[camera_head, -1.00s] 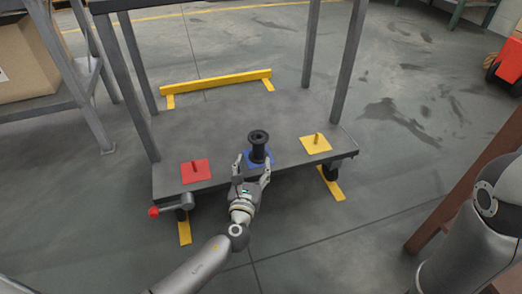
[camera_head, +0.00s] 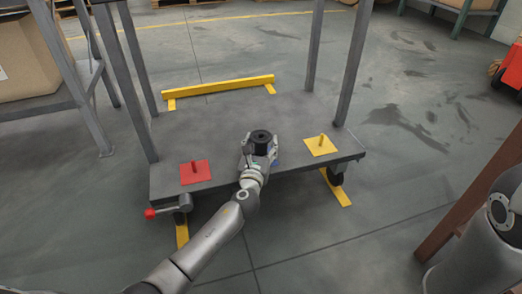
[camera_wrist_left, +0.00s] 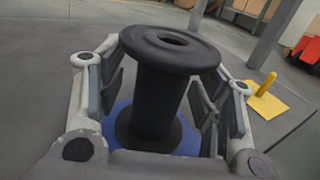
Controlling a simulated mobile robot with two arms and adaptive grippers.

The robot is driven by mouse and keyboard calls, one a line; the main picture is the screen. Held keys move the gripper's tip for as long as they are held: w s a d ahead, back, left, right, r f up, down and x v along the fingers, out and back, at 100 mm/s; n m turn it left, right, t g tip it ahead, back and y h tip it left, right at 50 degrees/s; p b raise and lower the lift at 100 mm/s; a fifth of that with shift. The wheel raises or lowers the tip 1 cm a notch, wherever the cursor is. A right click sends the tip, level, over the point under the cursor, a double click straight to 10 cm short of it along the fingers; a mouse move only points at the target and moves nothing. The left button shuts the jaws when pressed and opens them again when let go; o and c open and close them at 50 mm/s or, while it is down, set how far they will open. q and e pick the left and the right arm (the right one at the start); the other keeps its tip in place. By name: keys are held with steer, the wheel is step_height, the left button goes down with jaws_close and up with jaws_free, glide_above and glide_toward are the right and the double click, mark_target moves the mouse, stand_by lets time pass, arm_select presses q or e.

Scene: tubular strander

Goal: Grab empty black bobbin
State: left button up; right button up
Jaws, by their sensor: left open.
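The empty black bobbin (camera_head: 262,137) stands upright on the cart's lower shelf. In the left wrist view the bobbin (camera_wrist_left: 160,90) shows a wide top flange with a central hole, a bare core and a base on a blue square pad (camera_wrist_left: 188,138). My left gripper (camera_head: 260,150) is at the bobbin from the front. In the wrist view my left gripper's open fingers (camera_wrist_left: 160,85) stand on either side of the core, below the top flange. A gap shows between the right finger and the core. My right gripper is not in view.
The grey cart shelf (camera_head: 225,115) also bears a red pad with a peg (camera_head: 195,171) on the left and a yellow pad with a peg (camera_head: 320,145) on the right. Cart posts (camera_head: 353,65) rise at the corners. A red-tipped lever (camera_head: 165,208) juts from the front left.

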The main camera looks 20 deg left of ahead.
arm_select(q)
steer(key=c, duration=1.1)
steer(key=shift+r, duration=0.15)
